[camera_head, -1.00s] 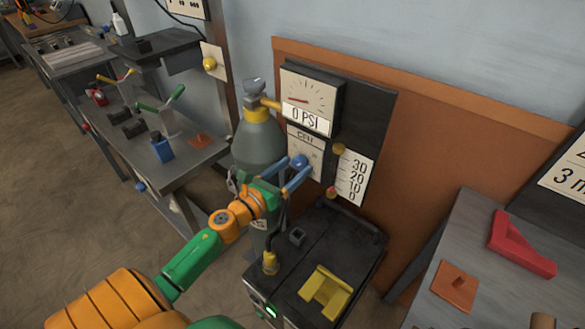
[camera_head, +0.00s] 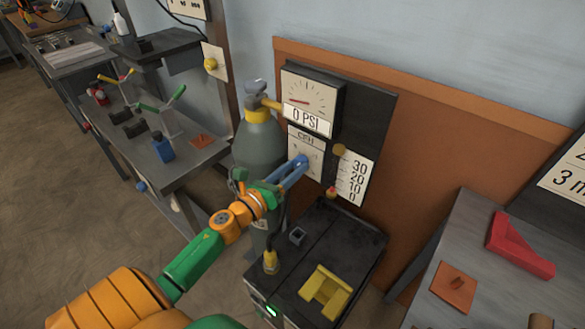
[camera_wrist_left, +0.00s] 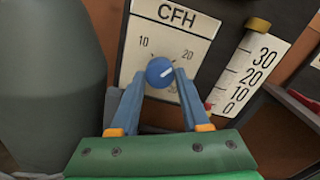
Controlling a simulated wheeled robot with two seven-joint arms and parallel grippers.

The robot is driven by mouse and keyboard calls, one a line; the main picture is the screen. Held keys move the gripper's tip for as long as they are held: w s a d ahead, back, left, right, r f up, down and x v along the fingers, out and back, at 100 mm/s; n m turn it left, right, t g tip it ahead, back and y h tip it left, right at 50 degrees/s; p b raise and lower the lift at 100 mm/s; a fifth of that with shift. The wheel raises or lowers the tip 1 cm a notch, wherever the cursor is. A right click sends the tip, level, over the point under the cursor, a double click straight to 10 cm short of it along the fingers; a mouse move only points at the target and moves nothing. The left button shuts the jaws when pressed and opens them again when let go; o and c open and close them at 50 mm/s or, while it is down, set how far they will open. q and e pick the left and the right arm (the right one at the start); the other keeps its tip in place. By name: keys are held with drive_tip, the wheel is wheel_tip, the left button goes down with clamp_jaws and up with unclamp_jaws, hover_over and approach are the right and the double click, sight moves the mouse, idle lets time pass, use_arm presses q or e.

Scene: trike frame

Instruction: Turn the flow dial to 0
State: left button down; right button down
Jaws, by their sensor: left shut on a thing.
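The flow dial (camera_wrist_left: 160,72) is a round blue knob with a white pointer mark on the white CFH panel (camera_wrist_left: 176,18). The pointer aims up and to the right, between the printed 10 and 20. My left gripper (camera_wrist_left: 160,82) has its two blue fingers on either side of the knob and is shut on it. In the head view the left gripper (camera_head: 303,161) reaches the panel (camera_head: 306,141) and its fingers mostly hide the dial. The lower part of the scale is partly hidden in the wrist view. My right gripper is not in view.
A gauge reading 0 PSI (camera_head: 307,117) sits above the panel. A 0 to 30 scale (camera_head: 354,178) is to its right, with a yellow cap (camera_head: 339,149). A grey gas cylinder (camera_head: 257,145) stands close on the left. A black machine (camera_head: 340,245) stands below.

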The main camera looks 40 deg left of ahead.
use_arm(q)
drive_tip(key=n+p, duration=0.1)
drive_tip(key=n, duration=0.3)
drive_tip(key=shift+n, duration=0.3)
drive_tip(key=n+p, duration=0.1)
drive_tip(key=n, duration=0.3)
drive_tip(key=shift+n, duration=0.3)
drive_tip(key=n+p, duration=0.2)
drive_tip(key=n, duration=0.3)
drive_tip(key=n+p, duration=0.1)
drive_tip(key=n, duration=0.4)
drive_tip(key=shift+p, duration=0.3)
drive_tip(key=n+p, duration=0.1)
drive_tip(key=n, duration=0.6)
drive_tip(key=shift+p, duration=0.3)
drive_tip(key=n, duration=0.3)
drive_tip(key=shift+n, duration=2.2)
